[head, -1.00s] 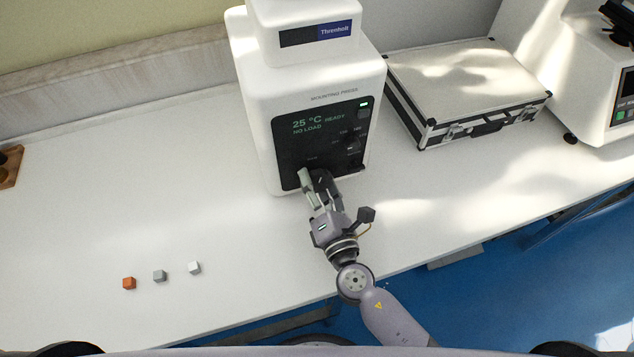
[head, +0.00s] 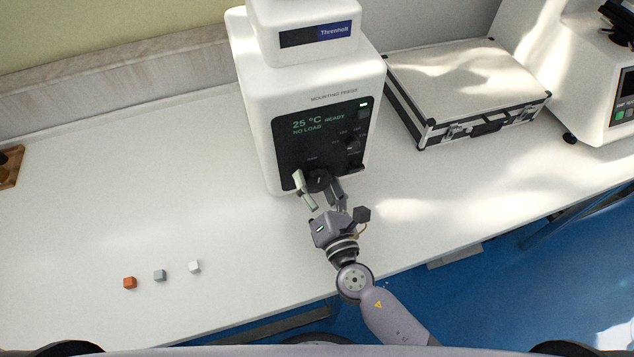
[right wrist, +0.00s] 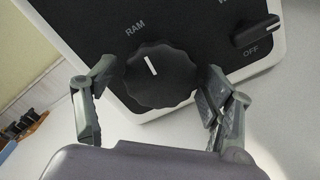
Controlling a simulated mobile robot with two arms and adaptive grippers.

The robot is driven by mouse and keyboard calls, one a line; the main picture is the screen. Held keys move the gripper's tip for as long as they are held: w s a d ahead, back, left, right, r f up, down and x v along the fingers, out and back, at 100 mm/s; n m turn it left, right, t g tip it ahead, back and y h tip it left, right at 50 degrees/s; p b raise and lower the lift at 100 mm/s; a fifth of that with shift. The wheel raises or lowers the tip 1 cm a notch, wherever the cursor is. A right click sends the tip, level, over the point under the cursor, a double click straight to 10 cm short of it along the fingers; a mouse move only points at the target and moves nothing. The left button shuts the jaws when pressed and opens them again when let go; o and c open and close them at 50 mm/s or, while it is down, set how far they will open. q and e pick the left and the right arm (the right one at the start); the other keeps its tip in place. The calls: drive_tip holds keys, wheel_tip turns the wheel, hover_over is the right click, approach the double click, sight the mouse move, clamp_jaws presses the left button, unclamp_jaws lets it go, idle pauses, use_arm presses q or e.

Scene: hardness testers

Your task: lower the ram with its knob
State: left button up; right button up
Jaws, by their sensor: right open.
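The mounting press (head: 305,95) stands on the bench; its dark panel reads 25 °C, READY, NO LOAD. The ram knob (head: 318,180) is a black, ridged round knob low on the panel. In the right wrist view the ram knob (right wrist: 160,75) shows under the word RAM, its white mark pointing up and slightly left. My right gripper (head: 319,186) is open at the knob, one finger on each side. In the right wrist view the fingers of my right gripper (right wrist: 155,105) stand apart from the knob, with a gap at the left. My left gripper is out of view.
A second knob (right wrist: 257,30) with OFF beside it sits right of the ram knob. A silver case (head: 465,88) lies right of the press. The bench between is clear.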

drive_tip(key=shift+s, duration=0.15)
drive_tip(key=v, duration=1.1)
drive_tip(key=shift+s+d, duration=0.15)
drive_tip(key=shift+s, duration=0.2)
